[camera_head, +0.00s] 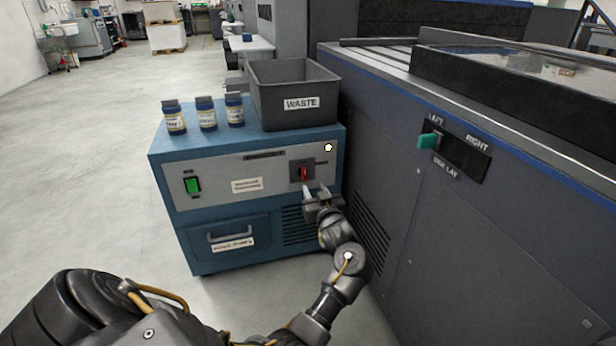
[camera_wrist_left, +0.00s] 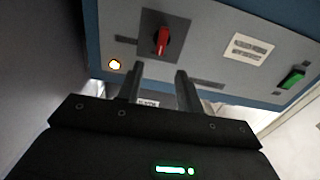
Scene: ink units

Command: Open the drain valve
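The valve is a red handle (camera_head: 304,174) on a dark square plate, on the front of a blue cabinet (camera_head: 260,206). The handle looks roughly upright. It also shows in the left wrist view (camera_wrist_left: 162,40), just beyond the fingertips and roughly in line with the gap between them. My left gripper (camera_head: 317,190) is just in front of and slightly below the handle. In the wrist view its two fingers (camera_wrist_left: 160,78) stand apart with nothing between them, and they do not appear to touch the handle. My right gripper is not in view.
A lit indicator (camera_head: 328,147) and a green switch (camera_head: 192,185) are on the same panel. A drawer (camera_head: 230,238) is below. A large dark machine (camera_head: 470,210) stands close on the right.

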